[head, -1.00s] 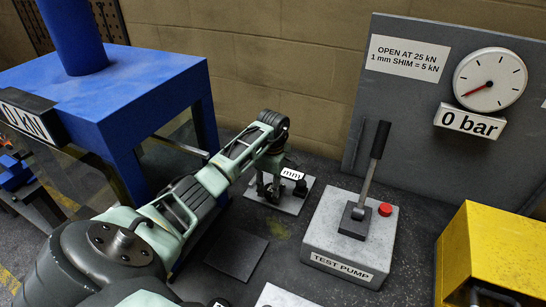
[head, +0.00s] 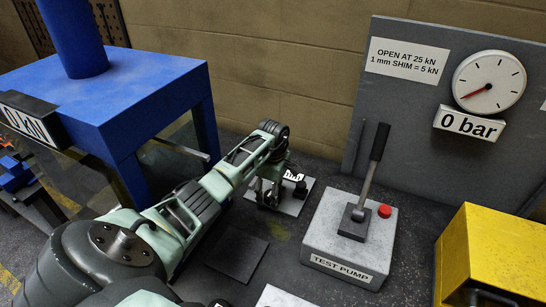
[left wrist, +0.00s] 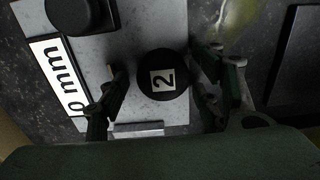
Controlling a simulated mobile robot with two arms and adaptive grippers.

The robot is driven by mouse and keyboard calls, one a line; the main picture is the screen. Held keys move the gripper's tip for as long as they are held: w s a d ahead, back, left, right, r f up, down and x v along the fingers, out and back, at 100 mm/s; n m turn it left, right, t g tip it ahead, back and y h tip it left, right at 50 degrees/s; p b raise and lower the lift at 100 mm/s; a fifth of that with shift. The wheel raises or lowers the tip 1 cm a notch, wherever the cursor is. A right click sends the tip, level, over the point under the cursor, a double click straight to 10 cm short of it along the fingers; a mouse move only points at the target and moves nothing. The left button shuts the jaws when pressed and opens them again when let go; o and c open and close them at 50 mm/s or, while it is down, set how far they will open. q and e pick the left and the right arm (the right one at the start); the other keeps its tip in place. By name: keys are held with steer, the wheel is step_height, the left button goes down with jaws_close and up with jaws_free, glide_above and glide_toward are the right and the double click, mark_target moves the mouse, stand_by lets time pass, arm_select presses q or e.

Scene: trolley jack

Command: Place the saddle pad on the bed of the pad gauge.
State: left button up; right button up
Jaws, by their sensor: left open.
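The saddle pad (left wrist: 163,80) is a round black disc with a white label "2". In the left wrist view it lies over the pale grey plate of the pad gauge (left wrist: 120,40), between my left gripper's fingers. The gauge's sign (left wrist: 57,78) reads "0 mm". My left gripper (left wrist: 163,95) is open, with a finger on each side of the pad; contact is not clear. In the head view my left gripper (head: 268,195) points down over the gauge plate (head: 290,206) and partly covers its sign; the pad cannot be made out there. My right gripper is not in view.
The test pump (head: 325,232), with its upright lever and red button, stands just right of the gauge. A blue press (head: 150,85) stands left, behind my arm. A dark flat mat (head: 236,258) lies in front. A yellow unit (head: 500,250) is at right.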

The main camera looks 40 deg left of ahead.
arm_select(q)
step_height(320, 180, up, 6)
steer(key=p, duration=0.4)
steer(key=shift+r, duration=0.25)
steer(key=shift+r+p, duration=0.55)
steer(key=shift+r, duration=0.15)
steer(key=shift+f, duration=0.15)
